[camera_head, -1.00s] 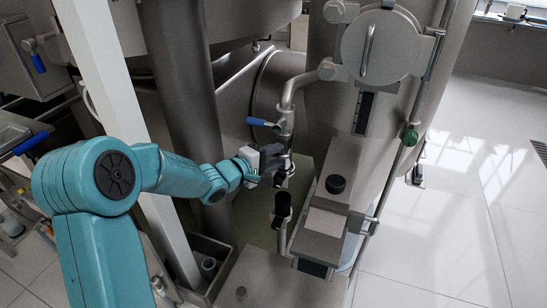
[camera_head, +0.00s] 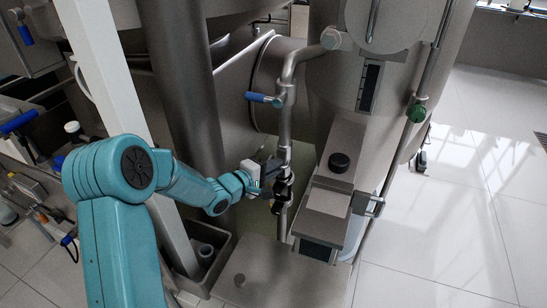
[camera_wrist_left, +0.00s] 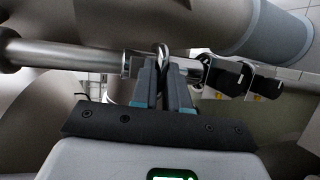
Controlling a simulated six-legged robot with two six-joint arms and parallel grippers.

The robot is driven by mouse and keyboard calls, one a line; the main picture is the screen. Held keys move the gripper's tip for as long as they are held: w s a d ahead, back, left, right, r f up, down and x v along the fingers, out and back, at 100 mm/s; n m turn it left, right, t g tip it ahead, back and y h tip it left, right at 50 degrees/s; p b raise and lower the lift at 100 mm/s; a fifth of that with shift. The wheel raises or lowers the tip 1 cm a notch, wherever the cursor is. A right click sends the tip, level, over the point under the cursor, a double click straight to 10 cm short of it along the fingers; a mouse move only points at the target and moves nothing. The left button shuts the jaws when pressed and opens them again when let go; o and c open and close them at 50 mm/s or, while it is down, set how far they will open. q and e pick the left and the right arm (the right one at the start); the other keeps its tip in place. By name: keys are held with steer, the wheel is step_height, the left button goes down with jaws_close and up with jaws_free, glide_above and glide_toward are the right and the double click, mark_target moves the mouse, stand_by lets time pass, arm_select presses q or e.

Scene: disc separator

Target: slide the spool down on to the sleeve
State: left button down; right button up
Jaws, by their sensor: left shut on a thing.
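The spool (camera_head: 285,150) appears to be the upright steel pipe length below the blue-handled valve. My left gripper (camera_head: 266,190) comes in from the left at its lower end. In the left wrist view the spool (camera_wrist_left: 60,54) lies sideways, and the gripper (camera_wrist_left: 164,82) is shut on a small bright steel part of it. The sleeve (camera_head: 282,222) seems to be the lower upright pipe, in line beneath. Dark fittings meet at the joint, partly hidden by the gripper. Two black knobs (camera_wrist_left: 233,78) sit close together there; I cannot tell whether the ends touch. My right gripper is not in view.
A blue-handled valve (camera_head: 263,98) sits above on the pipe. A steel box with a black knob (camera_head: 339,162) stands close on the right. A thick grey column (camera_head: 187,80) and white post (camera_head: 110,70) stand left. Floor at right is clear.

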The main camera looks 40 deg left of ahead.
arm_select(q)
step_height(320, 180, down, 3)
steer(key=shift+s+b, duration=0.1)
steer(key=shift+b, duration=0.25)
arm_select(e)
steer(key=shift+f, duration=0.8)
arm_select(q)
steer(key=shift+f, duration=0.1)
steer(key=c, duration=1.1)
jaws_free()
steer(key=p+v, duration=0.2)
steer(key=v, duration=1.4)
steer(key=shift+s+a, duration=0.1)
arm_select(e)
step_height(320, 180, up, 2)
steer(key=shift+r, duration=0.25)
